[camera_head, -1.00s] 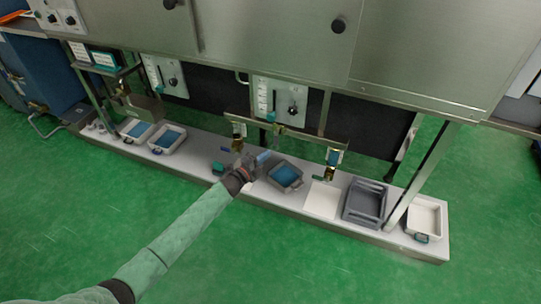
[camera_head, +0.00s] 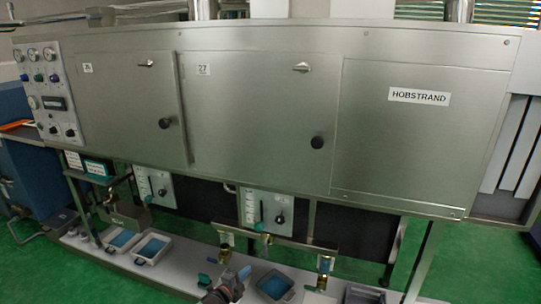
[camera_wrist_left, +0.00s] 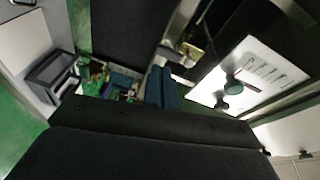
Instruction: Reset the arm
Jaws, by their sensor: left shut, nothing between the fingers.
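My left gripper (camera_head: 243,273) is at the bottom of the head view, shut and empty, over the shelf in front of the machine. It appears just left of a grey tray with a blue inside (camera_head: 273,286); I cannot tell whether they touch. In the left wrist view its dark blue fingers (camera_wrist_left: 160,88) are together, and the dark wrist body fills the lower part. Most of my left arm is below the head view. My right gripper is not in view.
A steel cabinet (camera_head: 260,120) marked HOBSTRAND stands above the shelf. Brass valves (camera_head: 325,264) hang from a rail close to the gripper. A dial panel (camera_head: 265,210) is behind it; a grey crate (camera_head: 362,294) is to the right. Small trays (camera_head: 152,248) sit at left.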

